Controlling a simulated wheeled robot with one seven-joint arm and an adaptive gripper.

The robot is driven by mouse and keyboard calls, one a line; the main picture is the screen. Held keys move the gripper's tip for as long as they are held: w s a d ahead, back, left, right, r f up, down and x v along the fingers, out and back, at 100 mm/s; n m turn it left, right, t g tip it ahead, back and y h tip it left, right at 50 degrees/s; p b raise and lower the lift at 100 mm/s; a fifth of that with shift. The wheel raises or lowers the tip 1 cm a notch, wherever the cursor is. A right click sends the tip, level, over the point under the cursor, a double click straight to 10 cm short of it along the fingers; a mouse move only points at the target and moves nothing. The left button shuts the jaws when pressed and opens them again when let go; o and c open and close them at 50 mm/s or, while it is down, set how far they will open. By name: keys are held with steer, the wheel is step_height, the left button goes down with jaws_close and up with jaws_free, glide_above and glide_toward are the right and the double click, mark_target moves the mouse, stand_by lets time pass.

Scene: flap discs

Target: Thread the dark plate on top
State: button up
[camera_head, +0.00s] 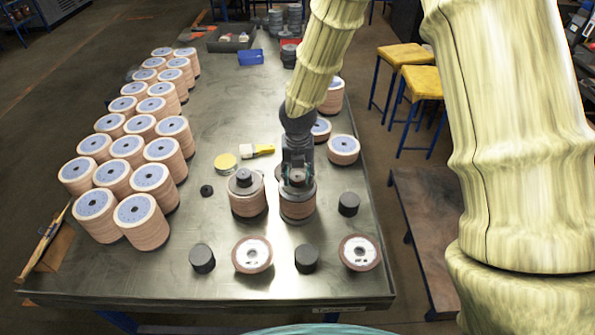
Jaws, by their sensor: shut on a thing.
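My gripper (297,174) points down over the right-hand of two disc stacks near the table's middle, its fingers closed around the raised centre of a dark plate (297,190). The plate lies on or just above the reddish flap disc stack (297,211); whether it touches is hard to tell. To the left, a matching stack (247,205) carries its own dark plate (243,182) with a round knob on top. My arm and gripper partly hide the held plate's upper side and the space behind it.
Many disc stacks (144,222) fill the table's left side. Dark cylinders (202,258) and single discs (254,256) lie along the front. More discs (343,150) stand behind right.

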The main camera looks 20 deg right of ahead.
steer(key=shift+f, duration=0.3)
steer(key=o, duration=1.4)
steer(key=shift+o, duration=0.2)
step_height(320, 180, up, 12)
steer(key=s, duration=0.1)
steer(key=shift+s+a, duration=0.2)
